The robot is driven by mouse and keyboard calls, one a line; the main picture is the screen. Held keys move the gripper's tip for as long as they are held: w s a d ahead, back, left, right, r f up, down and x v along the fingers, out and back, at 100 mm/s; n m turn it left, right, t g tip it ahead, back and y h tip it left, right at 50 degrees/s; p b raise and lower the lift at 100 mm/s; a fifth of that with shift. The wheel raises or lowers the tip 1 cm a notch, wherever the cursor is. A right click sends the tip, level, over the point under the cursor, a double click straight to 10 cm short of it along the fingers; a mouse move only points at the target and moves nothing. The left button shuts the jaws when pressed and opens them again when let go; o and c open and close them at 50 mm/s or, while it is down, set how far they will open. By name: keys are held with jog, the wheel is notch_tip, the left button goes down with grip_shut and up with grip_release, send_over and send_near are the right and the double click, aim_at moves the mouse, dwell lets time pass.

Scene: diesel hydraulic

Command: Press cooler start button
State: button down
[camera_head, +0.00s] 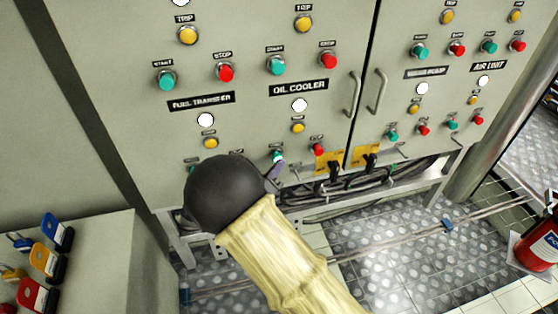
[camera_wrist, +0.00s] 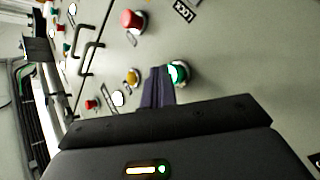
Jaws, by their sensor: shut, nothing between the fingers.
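The grey cabinet carries an OIL COOLER label (camera_head: 299,88). Below it are a white lamp (camera_head: 300,105), a yellow button (camera_head: 298,127), a green button (camera_head: 278,155) and a red button (camera_head: 318,149). My gripper (camera_head: 278,170) is shut and empty, with its tips right at this lower green button. In the wrist view, the shut fingers (camera_wrist: 157,72) reach the side of a green button (camera_wrist: 179,73) with a bright rim. A yellow button (camera_wrist: 132,77) is on their other side. I cannot tell whether the tips touch the green button.
Another green button (camera_head: 277,65) and red button (camera_head: 328,60) sit above the label. Door handles (camera_head: 352,95) and yellow tags (camera_head: 329,161) are to the right. Cables run beneath the cabinet. A fire extinguisher (camera_head: 540,240) stands at far right, and padlocks (camera_head: 43,257) hang at lower left.

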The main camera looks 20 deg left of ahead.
jog(key=shift+s+d+p, duration=0.4)
jog(key=shift+s+d, duration=0.05)
jog(key=shift+s, duration=0.35)
jog(key=s+d, duration=0.1)
jog(key=s+p, duration=0.1)
jog(key=s, duration=0.1)
jog(key=s+d, duration=0.1)
jog(key=shift+s+d, duration=0.15)
jog(key=shift+d, duration=0.2)
dwell(0.7)
